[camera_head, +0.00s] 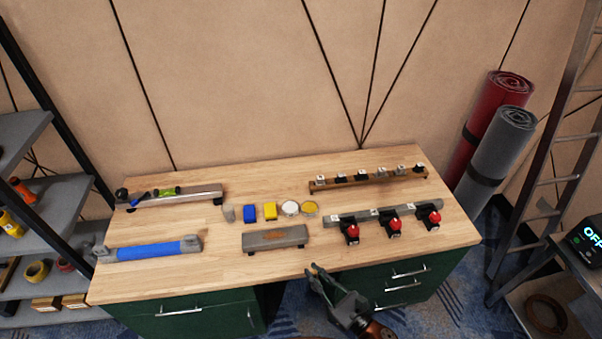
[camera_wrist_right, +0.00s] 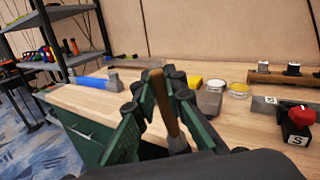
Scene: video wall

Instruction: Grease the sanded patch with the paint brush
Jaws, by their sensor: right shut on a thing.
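My right gripper (camera_head: 320,272) is at the front edge of the bench, below the grey block. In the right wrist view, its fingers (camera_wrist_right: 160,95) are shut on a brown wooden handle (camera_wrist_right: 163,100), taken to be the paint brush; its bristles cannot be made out. A grey block (camera_head: 262,244) lies near the bench's front middle with a brownish patch (camera_head: 275,236) on top, apart from the gripper. Behind it stand a white-topped round tin (camera_head: 290,208) and a yellow-topped round tin (camera_head: 310,208); which holds grease is unclear. My left gripper is out of view.
Blue and yellow blocks (camera_head: 270,211) stand left of the tins. A rail with red knobs (camera_head: 394,224) lies to the right, another rail (camera_head: 367,178) behind. A blue roller-like bar (camera_head: 148,251) lies left. Bare wood surrounds the grey block.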

